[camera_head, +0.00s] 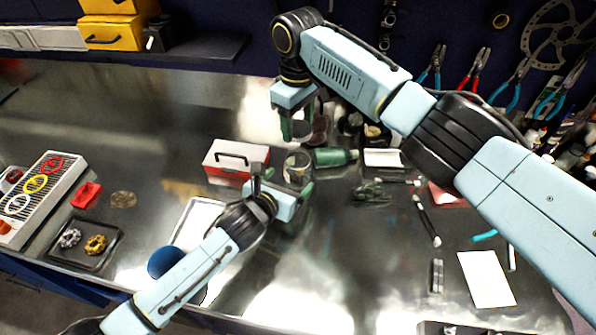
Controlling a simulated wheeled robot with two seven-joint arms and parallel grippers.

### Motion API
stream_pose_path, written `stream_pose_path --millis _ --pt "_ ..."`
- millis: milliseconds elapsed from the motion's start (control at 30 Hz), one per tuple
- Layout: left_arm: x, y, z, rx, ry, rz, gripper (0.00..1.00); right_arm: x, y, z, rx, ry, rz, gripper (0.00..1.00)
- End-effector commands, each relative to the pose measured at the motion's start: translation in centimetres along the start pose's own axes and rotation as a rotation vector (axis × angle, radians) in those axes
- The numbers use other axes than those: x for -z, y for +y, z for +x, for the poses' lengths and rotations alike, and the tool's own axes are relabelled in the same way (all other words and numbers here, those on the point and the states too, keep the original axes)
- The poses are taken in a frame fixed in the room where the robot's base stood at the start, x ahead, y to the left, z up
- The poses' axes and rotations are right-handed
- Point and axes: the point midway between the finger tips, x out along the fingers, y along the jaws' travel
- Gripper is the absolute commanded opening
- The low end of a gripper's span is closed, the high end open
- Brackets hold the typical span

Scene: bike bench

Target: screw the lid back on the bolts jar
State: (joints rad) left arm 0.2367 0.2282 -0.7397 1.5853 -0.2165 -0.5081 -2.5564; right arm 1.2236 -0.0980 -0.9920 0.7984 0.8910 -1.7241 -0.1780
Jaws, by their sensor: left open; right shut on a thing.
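The bolts jar (297,165), a clear round container with contents I cannot make out, stands on the metal bench near the middle. My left gripper (282,182) is open just in front of the jar, with one fingertip close to the jar's lower right side. I cannot tell whether it touches the jar. My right gripper (301,131) points down above and behind the jar. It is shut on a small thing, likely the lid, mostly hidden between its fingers. The thing is apart from the jar.
A red and white box (230,158) stands left of the jar. A green bottle (334,157) lies to its right. A white tray (196,222) and blue ball (165,262) are near my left arm. Tools and white paper (486,278) lie at right. The bench's back left is clear.

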Motion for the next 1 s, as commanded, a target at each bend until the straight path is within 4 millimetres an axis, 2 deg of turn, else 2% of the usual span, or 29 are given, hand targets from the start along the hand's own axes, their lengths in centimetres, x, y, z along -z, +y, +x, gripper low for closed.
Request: stream_pose_path --millis 200,400,600,933,1000 --pt "-0.1 -0.1 3.3 0.0 0.001 -0.004 0.87 0.0 0.0 0.0 0.0 0.0 0.0 0.35" --pt "-0.1 0.0 5.4 -0.001 0.0 -0.002 0.87 0.0 0.0 0.0 0.0 0.0 0.0 0.35" --pt "-0.1 0.0 6.5 0.0 0.0 -0.002 0.87 0.0 0.0 0.0 0.0 0.0 0.0 0.35" --pt "0.0 0.0 6.6 0.0 0.0 -0.001 0.87 0.0 0.0 0.0 0.0 0.0 0.0 0.35" --pt "0.0 0.0 6.6 0.0 0.0 -0.001 0.8 0.0 0.0 0.0 0.0 0.0 0.0 0.35"
